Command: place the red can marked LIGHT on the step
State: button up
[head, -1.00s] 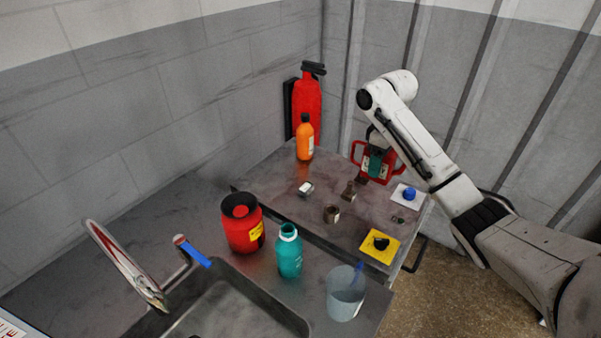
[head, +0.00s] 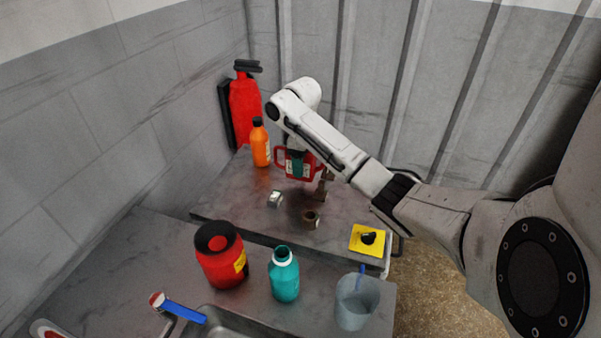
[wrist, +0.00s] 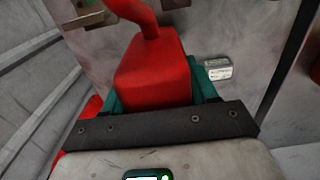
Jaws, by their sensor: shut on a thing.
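A red can (head: 313,166) with a handle or spout hangs in my gripper (head: 298,167) over the back of the metal table. In the wrist view the red can (wrist: 153,72) fills the middle, with my gripper's teal fingers closed on both sides of it. Pale label patches show on it in the head view, but the lettering is too small to read. The can looks upright. I cannot tell whether its base touches the table. I cannot make out which surface is the step.
An orange bottle (head: 260,145) stands left of the can, before a red extinguisher (head: 246,105). A small white-labelled block (head: 275,199), brown fittings (head: 311,218) and a yellow plate (head: 367,240) lie nearer. A red-black jar (head: 222,262), teal bottle (head: 284,277) and clear cup (head: 356,303) stand in front.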

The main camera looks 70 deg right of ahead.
jog(key=shift+f, duration=1.75)
jog(key=shift+f, duration=0.15)
jog(key=o, duration=1.1)
